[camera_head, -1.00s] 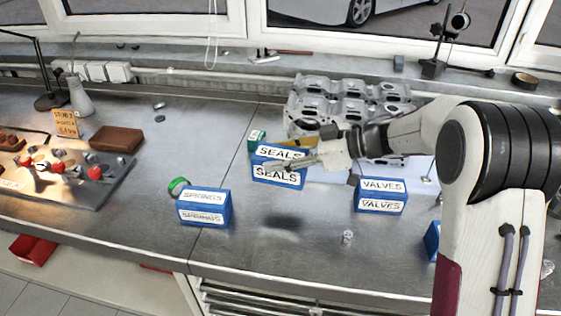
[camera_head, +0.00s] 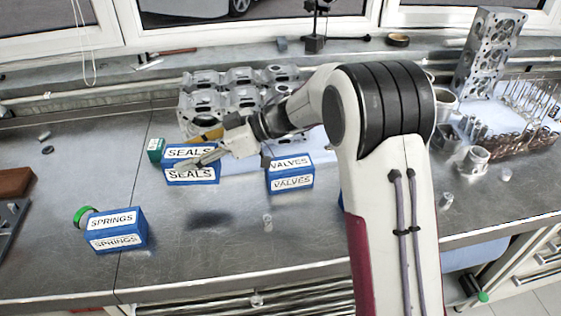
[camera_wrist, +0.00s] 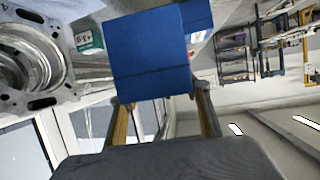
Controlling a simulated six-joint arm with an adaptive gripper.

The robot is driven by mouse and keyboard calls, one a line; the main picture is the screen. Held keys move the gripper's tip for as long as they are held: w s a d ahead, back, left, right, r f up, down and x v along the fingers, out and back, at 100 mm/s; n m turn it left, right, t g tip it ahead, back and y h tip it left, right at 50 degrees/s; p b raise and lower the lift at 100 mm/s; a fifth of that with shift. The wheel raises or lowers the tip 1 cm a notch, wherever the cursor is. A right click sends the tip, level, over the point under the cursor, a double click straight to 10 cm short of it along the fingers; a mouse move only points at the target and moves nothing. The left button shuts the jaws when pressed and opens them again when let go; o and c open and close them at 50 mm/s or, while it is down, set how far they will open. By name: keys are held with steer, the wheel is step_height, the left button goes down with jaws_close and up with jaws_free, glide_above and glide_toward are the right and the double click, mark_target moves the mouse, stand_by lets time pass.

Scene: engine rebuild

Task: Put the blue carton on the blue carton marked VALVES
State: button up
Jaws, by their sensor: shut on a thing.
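My gripper (camera_head: 207,146) is shut on a blue carton (camera_head: 191,175) labelled SEALS on its top and front. The carton is off the bench, with a dark shadow below and in front of it. It also shows in the wrist view (camera_wrist: 152,55) as a plain blue block between the fingers. The blue carton marked VALVES (camera_head: 290,173) stands on the bench, to the right of the held carton and apart from it. Its top looks clear, though my arm passes close behind it. No held carton touches it.
A blue SPRINGS carton (camera_head: 116,231) stands at front left by a green ring (camera_head: 83,215). A green box (camera_head: 155,150) and grey engine castings (camera_head: 235,95) are behind. A small metal part (camera_head: 267,222) lies in front of VALVES. The bench between SPRINGS and VALVES is mostly clear.

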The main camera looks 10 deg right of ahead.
steer(key=w+d+r+m+t, duration=0.1)
steer(key=d+r, duration=0.1)
steer(key=d, duration=0.6)
steer(key=w+d+r+m+t, duration=0.1)
steer(key=d+r, duration=0.2)
steer(key=d, duration=0.5)
steer(key=w+d+r+m+t+h, duration=0.1)
steer(key=d+r, duration=0.1)
steer(key=d, duration=0.6)
steer(key=shift+r, duration=0.35)
steer(key=shift+f, duration=0.1)
glide_above(289, 163)
step_height(289, 163, down, 6)
steer(key=shift+t, duration=0.3)
steer(key=shift+f, duration=0.15)
steer(key=shift+f, duration=1.8)
